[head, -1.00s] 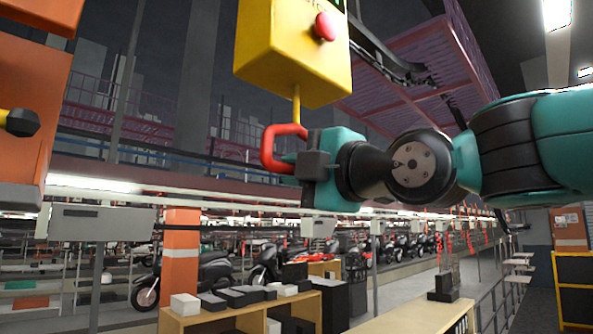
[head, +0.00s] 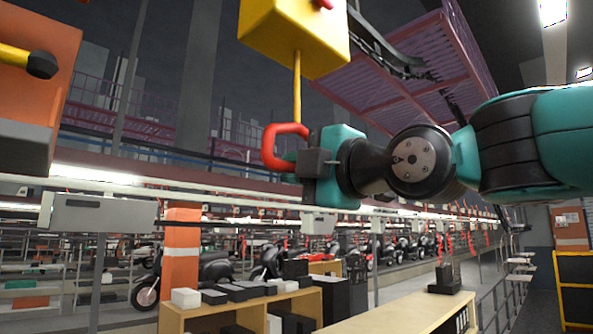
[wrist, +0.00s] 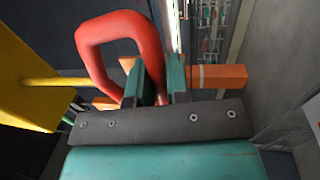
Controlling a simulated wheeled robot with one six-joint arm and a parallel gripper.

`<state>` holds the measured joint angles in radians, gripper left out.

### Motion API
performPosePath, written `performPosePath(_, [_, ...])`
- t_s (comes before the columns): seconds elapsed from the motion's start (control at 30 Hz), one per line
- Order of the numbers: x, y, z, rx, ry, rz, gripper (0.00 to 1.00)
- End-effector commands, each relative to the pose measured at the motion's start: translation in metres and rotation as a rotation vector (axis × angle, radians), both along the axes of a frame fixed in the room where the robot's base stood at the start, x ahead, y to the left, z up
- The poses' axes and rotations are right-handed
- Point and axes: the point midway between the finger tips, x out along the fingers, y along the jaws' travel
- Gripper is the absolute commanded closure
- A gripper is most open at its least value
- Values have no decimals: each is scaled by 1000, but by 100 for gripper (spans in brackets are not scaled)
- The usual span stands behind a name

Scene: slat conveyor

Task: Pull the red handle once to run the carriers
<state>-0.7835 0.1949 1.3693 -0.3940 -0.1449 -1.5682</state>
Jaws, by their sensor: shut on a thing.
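The red handle (head: 269,148) is a rounded loop hanging on a thin yellow cord or rod (head: 297,88) below a yellow box (head: 290,35). A red button shows partly on the box at the top edge of the head view. My gripper (head: 288,161) comes from the right and is shut on one side of the loop. In the wrist view the red handle (wrist: 95,35) passes between the two teal fingers (wrist: 153,78), with the yellow box (wrist: 28,80) at the left. The fingers partly hide the gripped bar.
An orange hanging unit (head: 40,60) with a black-ended yellow bar is at the upper left. Wooden shelving (head: 240,312) with small boxes stands below, and motorcycles (head: 270,262) are farther back. The air around the handle looks clear.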

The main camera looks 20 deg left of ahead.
Motion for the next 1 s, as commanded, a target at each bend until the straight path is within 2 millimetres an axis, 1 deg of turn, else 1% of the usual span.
performPosePath(0.07, [0, 1, -2, -4, 3, 0, 100])
performPosePath(0.17, [0, 1, 2, -4, 3, 1, 100])
performPosePath(0.7, [0, 1, 57, -3, 1, 1, 100])
performPosePath(0.8, [0, 1, 60, -3, 1, 1, 100])
performPosePath(1.0, [0, 1, 59, -2, 1, 1, 100])
